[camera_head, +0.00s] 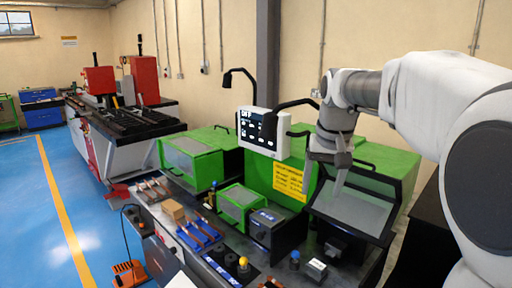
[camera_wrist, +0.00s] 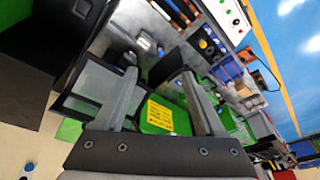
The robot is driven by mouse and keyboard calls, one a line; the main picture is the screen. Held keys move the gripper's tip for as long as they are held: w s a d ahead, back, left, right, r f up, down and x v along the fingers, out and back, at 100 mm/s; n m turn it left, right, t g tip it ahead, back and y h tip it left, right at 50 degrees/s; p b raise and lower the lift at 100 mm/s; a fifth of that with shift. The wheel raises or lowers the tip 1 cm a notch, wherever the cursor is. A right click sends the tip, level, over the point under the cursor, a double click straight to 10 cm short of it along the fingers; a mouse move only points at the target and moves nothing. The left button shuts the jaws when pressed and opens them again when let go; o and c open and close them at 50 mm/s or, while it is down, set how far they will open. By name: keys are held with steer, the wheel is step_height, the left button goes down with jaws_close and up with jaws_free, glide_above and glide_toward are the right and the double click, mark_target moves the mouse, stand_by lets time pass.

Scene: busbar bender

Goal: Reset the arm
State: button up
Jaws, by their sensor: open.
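My gripper (camera_head: 341,178) hangs at the end of my white and grey arm, in front of the green busbar bender (camera_head: 265,172) at the right of the head view. In the wrist view its two grey fingers (camera_wrist: 160,95) are spread apart with nothing between them. A yellow label (camera_wrist: 160,117) on the green machine shows between the fingers there. The gripper appears close to an open dark-framed guard (camera_head: 352,208); whether it touches it I cannot tell.
A white control panel (camera_head: 258,132) stands left of my gripper. The bench holds a wooden block (camera_head: 173,210), blue-and-copper bars and small knobs (camera_head: 243,263). An orange foot pedal (camera_head: 129,272) lies on the blue floor (camera_head: 85,215), which is mostly clear at left. Red machines (camera_head: 144,78) stand behind.

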steer(key=s+f+t, duration=0.1)
steer(key=s+f, duration=0.2)
steer(key=s, duration=0.9)
steer(key=s+f+n+t, duration=0.1)
steer(key=s+f, duration=0.2)
steer(key=s, duration=0.9)
steer(key=shift+s+a+f+n+t, duration=0.15)
steer(key=shift+a+f+n+t, duration=0.05)
steer(key=shift+n+t, duration=0.1)
steer(key=shift+s+f, duration=0.3)
steer(key=shift+s, duration=0.1)
steer(key=c, duration=0.4)
